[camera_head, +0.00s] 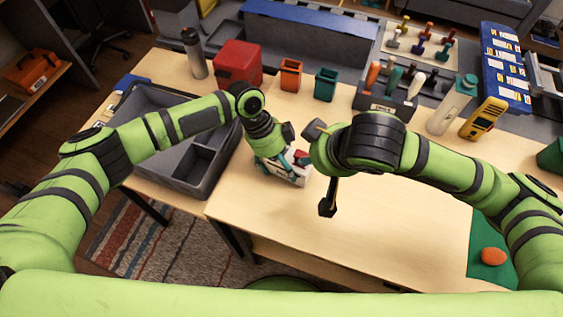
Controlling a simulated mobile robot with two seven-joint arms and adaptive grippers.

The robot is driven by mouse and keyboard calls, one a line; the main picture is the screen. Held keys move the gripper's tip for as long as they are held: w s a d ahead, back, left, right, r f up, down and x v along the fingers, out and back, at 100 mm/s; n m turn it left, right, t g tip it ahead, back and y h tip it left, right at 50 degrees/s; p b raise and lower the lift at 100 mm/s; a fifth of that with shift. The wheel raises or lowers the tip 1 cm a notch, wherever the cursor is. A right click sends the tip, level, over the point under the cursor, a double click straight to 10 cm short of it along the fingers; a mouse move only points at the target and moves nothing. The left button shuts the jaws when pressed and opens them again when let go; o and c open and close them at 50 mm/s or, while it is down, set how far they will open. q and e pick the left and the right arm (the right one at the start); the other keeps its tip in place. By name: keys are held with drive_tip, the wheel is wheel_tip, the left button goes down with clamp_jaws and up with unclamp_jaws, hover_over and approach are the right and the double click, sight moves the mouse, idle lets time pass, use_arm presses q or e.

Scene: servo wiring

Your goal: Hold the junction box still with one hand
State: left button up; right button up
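The junction box (292,179) is a small pale grey box with a red part on top, on the wooden table near the front edge, right of the grey bin. My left gripper (284,164) reaches down onto it, its teal fingers against the box; it looks shut on it, though the wrist hides part of the grip. My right arm is bent over the table just right of the box. A dark slim piece with a block-like end (327,207) hangs below its wrist. The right fingers are hidden, so their opening cannot be told.
A grey divided bin (205,178) stands left of the box. Behind are a red container (238,62), orange cup (291,74), green cup (326,84), tool holder (372,101) and yellow meter (484,118). An orange ball-like item (493,256) lies right. The front middle table is clear.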

use_arm(q)
drive_tip(key=o, duration=0.3)
drive_tip(key=shift+o, duration=0.2)
drive_tip(key=v, duration=1.2)
drive_tip(key=shift+d, duration=0.1)
